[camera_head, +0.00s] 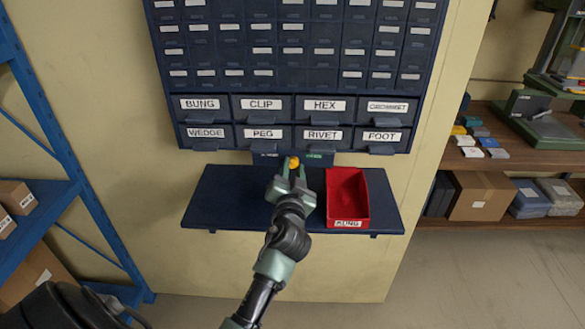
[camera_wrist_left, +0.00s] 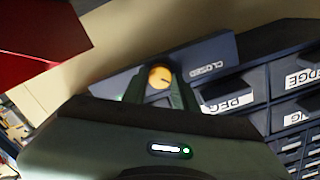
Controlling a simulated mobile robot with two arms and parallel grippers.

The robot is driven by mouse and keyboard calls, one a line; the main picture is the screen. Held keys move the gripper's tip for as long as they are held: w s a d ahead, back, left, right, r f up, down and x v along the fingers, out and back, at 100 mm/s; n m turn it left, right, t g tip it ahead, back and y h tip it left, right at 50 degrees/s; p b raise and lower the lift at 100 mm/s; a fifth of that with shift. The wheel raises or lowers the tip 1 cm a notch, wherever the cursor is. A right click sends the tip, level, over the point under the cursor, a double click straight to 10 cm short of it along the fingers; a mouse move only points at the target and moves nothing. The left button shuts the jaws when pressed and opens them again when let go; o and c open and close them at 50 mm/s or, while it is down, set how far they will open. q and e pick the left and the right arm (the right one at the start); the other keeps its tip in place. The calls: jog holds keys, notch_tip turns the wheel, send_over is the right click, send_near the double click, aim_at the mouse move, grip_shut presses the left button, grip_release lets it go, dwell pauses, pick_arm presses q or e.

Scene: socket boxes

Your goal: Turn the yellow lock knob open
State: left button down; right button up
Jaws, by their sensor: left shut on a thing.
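The yellow lock knob (camera_head: 294,161) sits on a dark plate (camera_head: 266,156) under the drawer rows, above the blue shelf. In the left wrist view the knob (camera_wrist_left: 159,76) is round and lies between the fingertips. The plate there reads CLOSED (camera_wrist_left: 206,70); a green label (camera_head: 315,155) shows at its right end in the head view. My left gripper (camera_head: 294,168) reaches up from below and is shut on the knob. Which way the knob points is hard to tell. My right gripper is not in view.
A red bin (camera_head: 347,198) stands on the blue shelf (camera_head: 228,198) right of my left gripper. Labelled drawers such as PEG (camera_head: 260,136) and RIVET (camera_head: 323,136) hang just above. The shelf's left part is clear. A blue rack (camera_head: 62,150) stands far left.

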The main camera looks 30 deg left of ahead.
pick_arm(q)
jog(key=m+p, duration=0.1)
jog(key=m, duration=0.4)
jog(key=shift+m, duration=0.3)
jog(key=m+p, duration=0.2)
jog(key=m, duration=0.3)
jog(key=m+p, duration=0.3)
jog(key=m, duration=0.3)
jog(key=shift+m, duration=0.4)
jog(key=m+p, duration=0.2)
jog(key=m, duration=0.2)
jog(key=shift+f, duration=0.2)
jog(key=shift+m, duration=0.3)
jog(key=shift+f, duration=0.1)
jog(key=c, duration=1.1)
grip_release()
